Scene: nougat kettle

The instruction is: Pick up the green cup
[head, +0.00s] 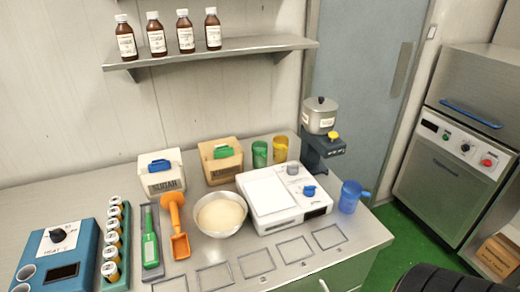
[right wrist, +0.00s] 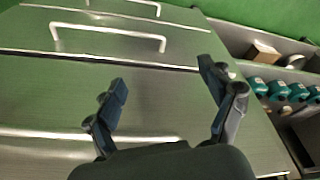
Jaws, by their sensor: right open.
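The green cup (head: 260,154) stands upright near the back of the counter in the head view, just right of the wooden box and left of a yellow cup (head: 280,149). No gripper is near it. My right gripper (right wrist: 168,92) shows in the right wrist view, open and empty, its two dark fingers apart in front of green cabinet drawers (right wrist: 160,85). The green cup is not in the right wrist view. My left gripper is not in view.
The white machine (head: 285,200) and the bowl (head: 220,214) stand in front of the cup. The grey pot on its dark stand (head: 320,116) is to the right, with a blue jug (head: 351,196). The shelf with bottles (head: 215,52) hangs above. Marked squares (head: 292,249) at the front are empty.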

